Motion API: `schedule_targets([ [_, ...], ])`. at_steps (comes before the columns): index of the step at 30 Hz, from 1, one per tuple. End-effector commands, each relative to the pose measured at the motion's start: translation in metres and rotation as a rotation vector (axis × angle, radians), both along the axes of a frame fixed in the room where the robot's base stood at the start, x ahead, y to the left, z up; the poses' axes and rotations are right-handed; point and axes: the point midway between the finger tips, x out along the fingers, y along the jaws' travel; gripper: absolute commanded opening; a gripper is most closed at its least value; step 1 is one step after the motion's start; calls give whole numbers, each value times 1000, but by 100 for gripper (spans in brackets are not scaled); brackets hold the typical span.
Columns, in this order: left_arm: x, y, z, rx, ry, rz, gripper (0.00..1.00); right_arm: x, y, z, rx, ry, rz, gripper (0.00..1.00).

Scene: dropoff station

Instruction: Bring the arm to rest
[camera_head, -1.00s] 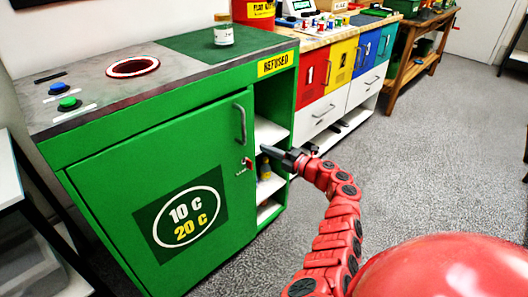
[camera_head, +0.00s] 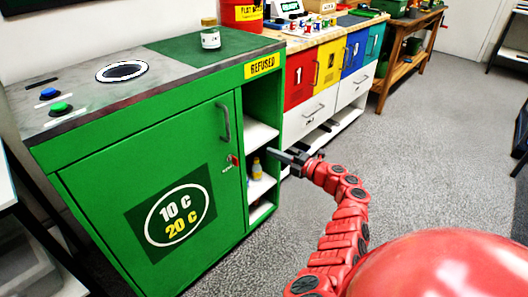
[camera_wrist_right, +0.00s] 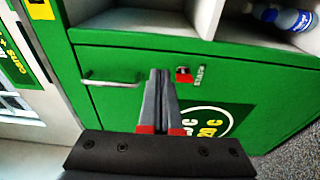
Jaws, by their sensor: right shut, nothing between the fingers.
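My right arm is red and reaches up from the lower right in the head view. Its dark gripper (camera_head: 276,155) is in front of the open shelves at the right side of the green cabinet (camera_head: 90,180). In the right wrist view the two grey fingers (camera_wrist_right: 160,75) lie together, shut and empty. They point toward the cabinet door, between its handle (camera_wrist_right: 112,80) and its red lock (camera_wrist_right: 184,75). I see no contact with the cabinet. My left gripper is not in view.
A jar (camera_head: 210,35) stands on the cabinet's green top. A small bottle (camera_head: 256,168) stands on a shelf; a bottle (camera_wrist_right: 285,17) shows in the wrist view. The round opening (camera_head: 122,71) has a white rim. Floor (camera_head: 430,150) at right is clear.

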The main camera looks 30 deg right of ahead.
Motion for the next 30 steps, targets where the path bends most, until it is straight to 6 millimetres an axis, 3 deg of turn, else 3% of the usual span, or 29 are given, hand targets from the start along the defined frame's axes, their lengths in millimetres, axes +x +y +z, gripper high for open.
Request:
schedule_targets([
  [4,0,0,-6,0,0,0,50,-16,-29,0,1,-5,-7,0],
  [9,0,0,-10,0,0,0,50,-29,-49,-1,2,-4,-2,0],
  [22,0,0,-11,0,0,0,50,-36,-58,-1,-1,0,4,0],
  [26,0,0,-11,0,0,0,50,-30,-33,-7,9,-12,56,0],
  [29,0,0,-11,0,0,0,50,-23,21,-19,45,-40,167,0],
  [30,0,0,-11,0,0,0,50,-22,51,-22,70,-60,225,0],
])
